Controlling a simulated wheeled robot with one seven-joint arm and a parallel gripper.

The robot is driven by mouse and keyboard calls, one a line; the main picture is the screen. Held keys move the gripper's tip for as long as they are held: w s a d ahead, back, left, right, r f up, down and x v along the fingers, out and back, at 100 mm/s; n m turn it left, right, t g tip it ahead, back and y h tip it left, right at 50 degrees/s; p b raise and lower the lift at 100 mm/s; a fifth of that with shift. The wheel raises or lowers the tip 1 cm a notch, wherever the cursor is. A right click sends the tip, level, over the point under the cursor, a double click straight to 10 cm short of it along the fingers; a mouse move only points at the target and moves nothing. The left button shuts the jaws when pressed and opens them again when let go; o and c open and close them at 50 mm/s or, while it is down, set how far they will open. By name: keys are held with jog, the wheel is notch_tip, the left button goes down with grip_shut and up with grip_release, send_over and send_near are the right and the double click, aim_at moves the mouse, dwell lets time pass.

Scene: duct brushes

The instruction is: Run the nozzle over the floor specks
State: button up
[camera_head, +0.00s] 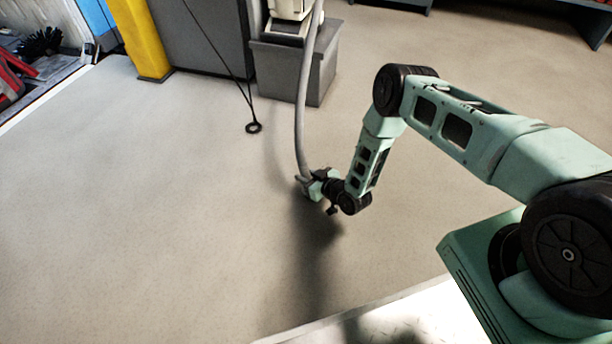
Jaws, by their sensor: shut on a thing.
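My gripper (306,184) is in the middle of the head view, low over the beige floor (150,220). It is shut on the end of a grey hose (300,115). The hose runs up from my gripper to a white machine (290,8) on a grey box at the top. The nozzle itself cannot be made out at the hose end; my gripper and wrist cover that spot. A dark shadow lies on the floor below my gripper. I cannot make out clear specks on the floor.
A black cord with a ring (254,128) hangs left of the hose. A grey box (310,70) and a yellow post (145,40) stand at the back. A red item (12,78) and a black brush (40,42) lie at far left. The left floor is clear.

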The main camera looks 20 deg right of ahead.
aim_at(306, 167)
jog(key=shift+r+p, duration=2)
jog(key=shift+r, duration=0.65)
notch_tip(306, 167, up, 3)
jog(key=p, duration=0.2)
jog(key=shift+p, duration=0.35)
